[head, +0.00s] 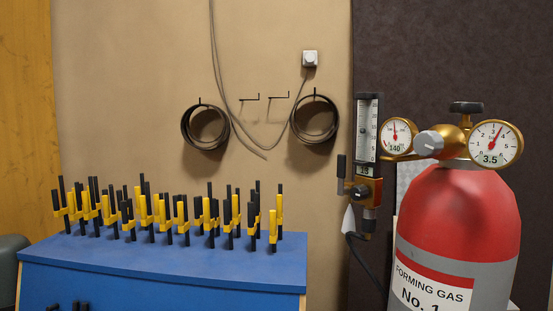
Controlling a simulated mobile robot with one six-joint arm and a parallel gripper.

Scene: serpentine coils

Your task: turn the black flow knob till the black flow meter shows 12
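The black flow meter (367,128) stands upright left of the gas cylinder, with a pale scale in a dark frame. A small plate (365,171) below the scale carries a number that looks like 19, but it is tiny and I cannot be sure. Under it is a brass-coloured block with a dark round knob (360,193), which appears to be the black flow knob. My gripper is not in view.
A red and grey forming gas cylinder (458,215) carries gauges reading 140 (397,136) and 3.5 (494,145), a silver knob (430,143) and a black top knob (466,107). A blue bench (165,266) holds several yellow-black clamps. Dark coils (313,118) hang behind.

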